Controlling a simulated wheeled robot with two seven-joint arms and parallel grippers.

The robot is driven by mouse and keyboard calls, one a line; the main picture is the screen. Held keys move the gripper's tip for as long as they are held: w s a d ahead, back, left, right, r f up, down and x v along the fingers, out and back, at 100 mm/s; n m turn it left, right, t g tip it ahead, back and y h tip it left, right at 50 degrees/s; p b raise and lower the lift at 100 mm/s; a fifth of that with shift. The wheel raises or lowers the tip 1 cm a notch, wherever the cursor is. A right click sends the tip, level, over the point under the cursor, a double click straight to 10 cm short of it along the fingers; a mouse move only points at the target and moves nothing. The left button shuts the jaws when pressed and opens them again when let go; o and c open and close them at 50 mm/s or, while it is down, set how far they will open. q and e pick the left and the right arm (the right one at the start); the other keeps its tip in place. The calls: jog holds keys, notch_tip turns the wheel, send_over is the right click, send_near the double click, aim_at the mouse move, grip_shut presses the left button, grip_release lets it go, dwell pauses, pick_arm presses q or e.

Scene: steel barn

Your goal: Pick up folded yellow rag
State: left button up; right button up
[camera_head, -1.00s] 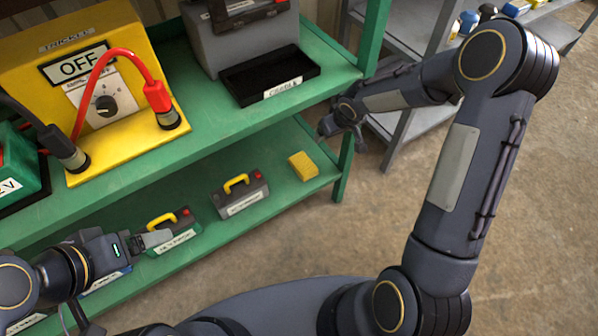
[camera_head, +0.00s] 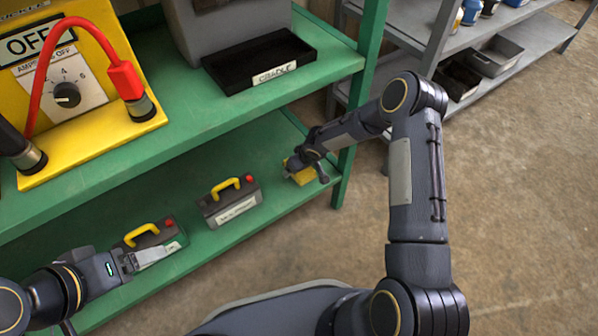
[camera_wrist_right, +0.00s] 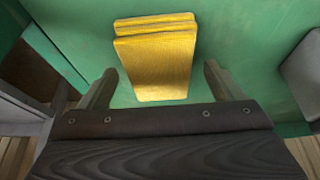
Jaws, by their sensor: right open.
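The folded yellow rag (camera_head: 303,177) lies on the lower green shelf near its right end, partly hidden by my right gripper in the head view. In the right wrist view the folded yellow rag (camera_wrist_right: 155,62) lies flat, ahead of and between the two fingers. My right gripper (camera_head: 310,172) is open over the rag; its spread fingers (camera_wrist_right: 157,88) show in the wrist view with nothing held between them. My left gripper (camera_head: 158,256) is at the lower left, beside a grey battery box; its jaws are too small to judge.
Grey boxes with yellow handles (camera_head: 230,202) stand left of the rag on the lower shelf (camera_head: 262,150). The upper shelf (camera_head: 190,125) overhangs it, holding a black cradle tray (camera_head: 245,72) and a yellow charger (camera_head: 90,70). A green post (camera_head: 345,170) stands close right of the rag.

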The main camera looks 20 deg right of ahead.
jog(key=shift+w+f, duration=0.1)
jog(key=shift+f, duration=0.15)
jog(key=c, duration=1.1)
jog(key=shift+o, duration=0.2)
jog(key=shift+r, duration=0.15)
